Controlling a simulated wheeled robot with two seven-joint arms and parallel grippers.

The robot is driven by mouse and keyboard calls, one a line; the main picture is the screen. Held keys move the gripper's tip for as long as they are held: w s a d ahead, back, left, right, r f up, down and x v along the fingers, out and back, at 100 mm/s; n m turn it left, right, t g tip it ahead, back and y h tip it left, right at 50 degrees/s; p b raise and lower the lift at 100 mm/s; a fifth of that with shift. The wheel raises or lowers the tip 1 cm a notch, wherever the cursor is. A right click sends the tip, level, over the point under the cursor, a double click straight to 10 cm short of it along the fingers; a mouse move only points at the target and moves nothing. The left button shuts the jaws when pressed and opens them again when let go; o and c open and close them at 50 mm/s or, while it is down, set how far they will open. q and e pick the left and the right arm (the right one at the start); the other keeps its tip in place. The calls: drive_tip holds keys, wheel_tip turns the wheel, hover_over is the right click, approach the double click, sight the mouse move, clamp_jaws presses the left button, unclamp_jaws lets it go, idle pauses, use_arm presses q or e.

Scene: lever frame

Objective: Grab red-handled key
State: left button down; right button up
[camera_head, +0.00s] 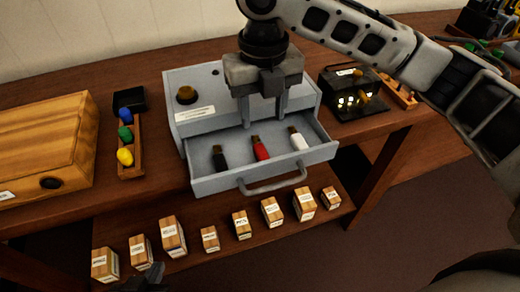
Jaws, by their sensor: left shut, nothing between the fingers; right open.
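The red-handled key (261,150) lies in the open drawer (263,183) of a grey cabinet (195,117), between a black-handled key (219,159) and a white-handled key (298,139). My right gripper (262,111) reaches down from above, its two fingers apart with nothing between them. It appears above the back of the drawer, behind the red handle in the picture and not touching it. My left gripper (142,279) shows only as a dark tip at the bottom edge, shut and far from the drawer.
A wooden box (45,145) and a rack with blue, green and yellow pieces (128,148) stand left of the cabinet. A black device with lit windows (352,98) stands on the right. Several labelled wooden blocks (241,225) line the lower shelf. The drawer handle (273,185) juts forward.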

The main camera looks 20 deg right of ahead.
sight(261, 150)
wheel_tip(261, 150, down, 10)
drive_tip(key=shift+a+r, duration=0.1)
drive_tip(key=shift+a, duration=0.05)
idle(0.3)
clamp_jaws()
